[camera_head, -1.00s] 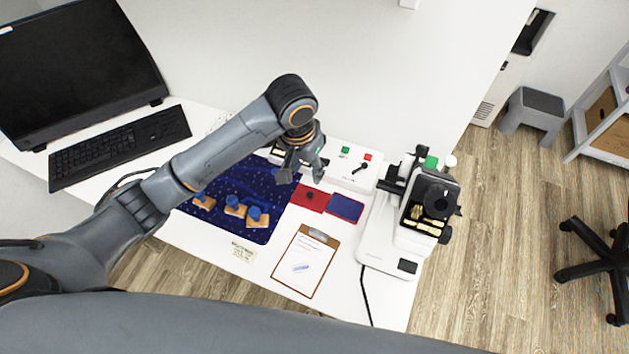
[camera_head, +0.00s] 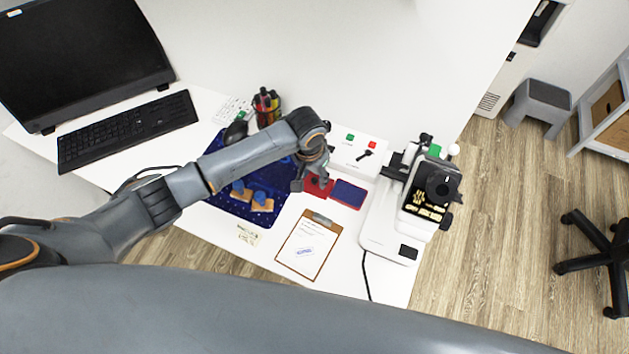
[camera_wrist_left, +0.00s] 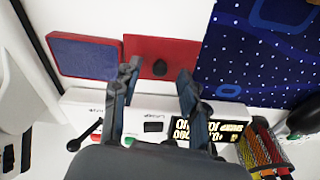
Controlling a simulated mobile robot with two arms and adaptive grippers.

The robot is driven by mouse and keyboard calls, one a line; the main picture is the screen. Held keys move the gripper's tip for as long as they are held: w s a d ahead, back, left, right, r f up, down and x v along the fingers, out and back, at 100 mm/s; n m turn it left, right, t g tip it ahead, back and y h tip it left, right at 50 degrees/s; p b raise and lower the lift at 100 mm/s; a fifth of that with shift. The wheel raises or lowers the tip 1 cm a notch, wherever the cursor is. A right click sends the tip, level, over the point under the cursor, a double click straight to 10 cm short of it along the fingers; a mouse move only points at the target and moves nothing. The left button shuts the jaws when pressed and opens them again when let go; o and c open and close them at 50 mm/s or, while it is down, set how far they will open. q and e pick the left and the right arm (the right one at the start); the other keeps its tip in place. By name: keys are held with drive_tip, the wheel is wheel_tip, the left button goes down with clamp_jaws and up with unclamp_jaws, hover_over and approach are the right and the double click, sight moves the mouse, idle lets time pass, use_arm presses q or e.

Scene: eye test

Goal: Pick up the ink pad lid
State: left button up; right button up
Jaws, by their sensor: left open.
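The ink pad lid (camera_head: 317,190) is a flat red square with a dark knob, lying on the white desk. In the left wrist view the lid (camera_wrist_left: 185,52) shows its dark round knob between my fingers in the picture. The ink pad (camera_head: 348,193), blue in a red case, lies right beside the lid; it also shows in the left wrist view (camera_wrist_left: 85,57). My left gripper (camera_head: 311,184) is open and empty above the lid, hiding part of it in the head view. Its fingertips (camera_wrist_left: 157,76) point toward the lid. My right gripper is not in view.
A blue speckled mat (camera_head: 226,205) with wooden stamps lies left of the lid. A white control box (camera_head: 345,148) stands behind. A microscope (camera_head: 395,230) is to the right, a clipboard (camera_head: 308,245) in front, a pen holder (camera_head: 267,107) behind the mat.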

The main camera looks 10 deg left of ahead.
use_arm(q)
drive_tip(key=shift+f, duration=0.65)
clamp_jaws()
